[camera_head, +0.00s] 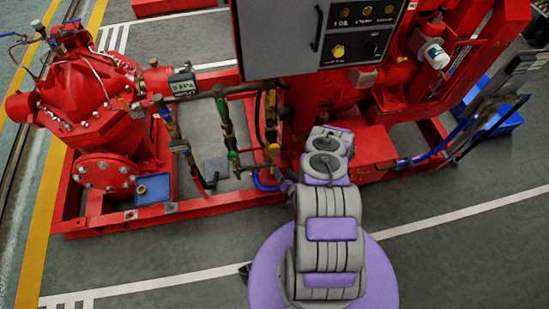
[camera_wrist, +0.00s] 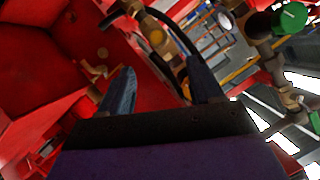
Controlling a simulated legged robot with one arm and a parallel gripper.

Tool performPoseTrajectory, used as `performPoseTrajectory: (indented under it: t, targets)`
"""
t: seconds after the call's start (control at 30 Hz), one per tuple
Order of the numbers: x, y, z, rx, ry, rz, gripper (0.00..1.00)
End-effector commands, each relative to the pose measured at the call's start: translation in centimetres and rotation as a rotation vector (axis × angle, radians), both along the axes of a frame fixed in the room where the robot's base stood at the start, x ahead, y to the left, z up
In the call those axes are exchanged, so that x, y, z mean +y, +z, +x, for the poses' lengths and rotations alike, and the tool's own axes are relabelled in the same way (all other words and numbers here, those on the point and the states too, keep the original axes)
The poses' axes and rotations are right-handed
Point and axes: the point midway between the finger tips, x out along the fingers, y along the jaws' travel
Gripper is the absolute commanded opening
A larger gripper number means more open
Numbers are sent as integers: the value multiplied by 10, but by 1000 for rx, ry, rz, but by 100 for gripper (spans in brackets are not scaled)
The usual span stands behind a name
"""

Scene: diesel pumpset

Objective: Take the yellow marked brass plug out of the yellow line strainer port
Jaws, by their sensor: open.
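In the head view a brass pipe with a yellow-marked fitting (camera_head: 273,149) stands in front of the red pumpset frame. The yellow-marked plug cannot be picked out there. In the wrist view my gripper (camera_wrist: 162,85) is open, its two dark bluish fingers spread with nothing held between them. A brass pipe fitting (camera_wrist: 165,42) lies beyond the fingers, between them in the picture; I cannot tell whether it is the yellow line's strainer. A smaller brass fitting (camera_wrist: 96,72) shows left of the left finger. In the head view my gripper is hidden behind my arm.
A green-marked valve (camera_head: 232,156) stands left of the yellow fitting; a green knob (camera_wrist: 290,17) shows at upper right in the wrist view. A dark curved hose (camera_wrist: 158,60) passes near the fingers. A grey control panel (camera_head: 320,35) overhangs the pipes. Open floor lies in front.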

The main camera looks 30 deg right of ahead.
Motion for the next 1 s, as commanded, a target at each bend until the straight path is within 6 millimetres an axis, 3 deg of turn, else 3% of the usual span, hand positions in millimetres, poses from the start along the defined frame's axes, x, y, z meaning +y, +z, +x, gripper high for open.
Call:
performPoseTrajectory:
  t: [0.4, 0.6, 0.8, 1.0]
  targets:
    - [-3, -25, 72, -6, 1, -8, 64]
    - [-6, -35, 99, -4, 0, -5, 64]
    - [-10, -40, 114, -2, -2, -1, 64]
    - [-9, -40, 117, -2, -3, 0, 64]
